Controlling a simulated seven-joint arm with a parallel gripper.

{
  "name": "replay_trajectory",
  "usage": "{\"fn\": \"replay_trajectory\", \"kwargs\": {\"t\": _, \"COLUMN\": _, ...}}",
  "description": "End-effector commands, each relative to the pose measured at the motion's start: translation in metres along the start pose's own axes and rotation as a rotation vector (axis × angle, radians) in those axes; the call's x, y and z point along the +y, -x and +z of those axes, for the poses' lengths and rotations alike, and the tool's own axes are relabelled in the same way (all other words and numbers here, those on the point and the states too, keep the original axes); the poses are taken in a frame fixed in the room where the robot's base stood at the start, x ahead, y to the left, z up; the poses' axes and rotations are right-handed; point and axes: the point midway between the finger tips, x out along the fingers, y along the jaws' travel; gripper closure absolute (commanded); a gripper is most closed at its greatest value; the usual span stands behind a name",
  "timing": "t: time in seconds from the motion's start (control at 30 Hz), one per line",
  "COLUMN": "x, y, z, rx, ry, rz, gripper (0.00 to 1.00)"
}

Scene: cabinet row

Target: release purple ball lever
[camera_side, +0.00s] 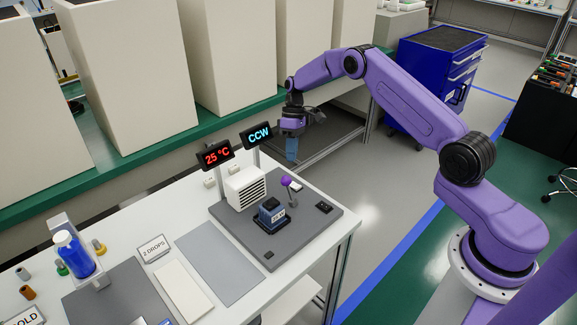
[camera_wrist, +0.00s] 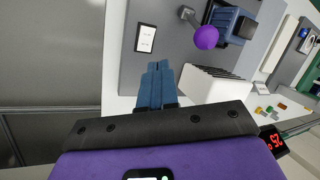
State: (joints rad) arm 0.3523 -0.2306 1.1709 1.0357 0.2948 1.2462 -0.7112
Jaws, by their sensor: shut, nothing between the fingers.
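The purple ball lever (camera_side: 286,182) stands on the grey station board near its right part, with a purple ball on a short stem. In the wrist view its ball (camera_wrist: 206,38) is at the upper right, beside a blue-grey device (camera_wrist: 230,20). My gripper (camera_side: 291,156) is above and behind the lever in the side view, apart from it. In the wrist view my gripper (camera_wrist: 158,66) shows its blue fingers together with nothing held. The finger tips are left of and below the ball in that picture, with a visible gap.
The grey board (camera_side: 225,218) also bears a white vented box (camera_side: 245,187), a dark-blue device (camera_side: 270,214) and a small black switch (camera_side: 324,207). Displays reading "25 °C" (camera_side: 217,155) and "CCW" (camera_side: 257,134) stand behind. A blue bottle (camera_side: 73,254) stands at the left.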

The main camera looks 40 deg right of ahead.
Motion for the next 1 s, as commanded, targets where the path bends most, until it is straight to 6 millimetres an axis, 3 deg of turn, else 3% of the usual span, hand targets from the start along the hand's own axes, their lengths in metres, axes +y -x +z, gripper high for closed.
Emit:
{"fn": "replay_trajectory", "kwargs": {"t": 0.1, "x": -0.001, "y": -0.024, "z": 0.001, "rx": -0.004, "ry": 0.0, "rz": -0.003, "gripper": 1.0}}
{"fn": "replay_trajectory", "kwargs": {"t": 0.5, "x": -0.034, "y": -0.033, "z": 0.005, "rx": 0.0, "ry": 0.002, "rz": 0.001, "gripper": 1.0}}
{"fn": "replay_trajectory", "kwargs": {"t": 1.0, "x": -0.037, "y": -0.035, "z": 0.006, "rx": 0.001, "ry": 0.001, "rz": 0.001, "gripper": 1.0}}
